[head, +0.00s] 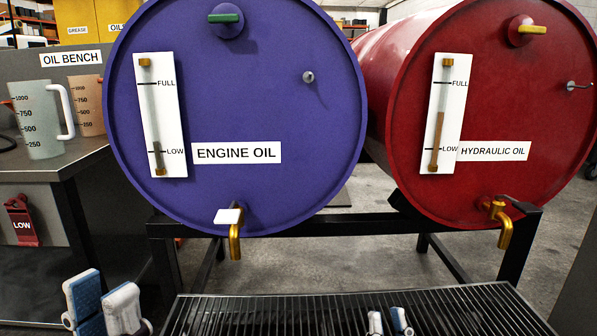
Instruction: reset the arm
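My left gripper (102,288) shows at the bottom left, in front of the oil bench. Its two pale fingers with blue pads stand apart, and nothing shows between them. My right gripper (388,318) shows at the bottom edge, over the metal grate (265,312). Only its fingertips are in view; they stand apart with nothing seen between them. Both grippers are clear of the drums and their taps. The rest of both arms is out of view.
A purple engine oil drum (240,100) and a red hydraulic oil drum (520,95) lie on a black stand (365,222). Brass taps (235,240) (504,232) hang from them. The oil bench (60,162) at left holds a pale jug (38,118) and an orange-tinted jug (88,108).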

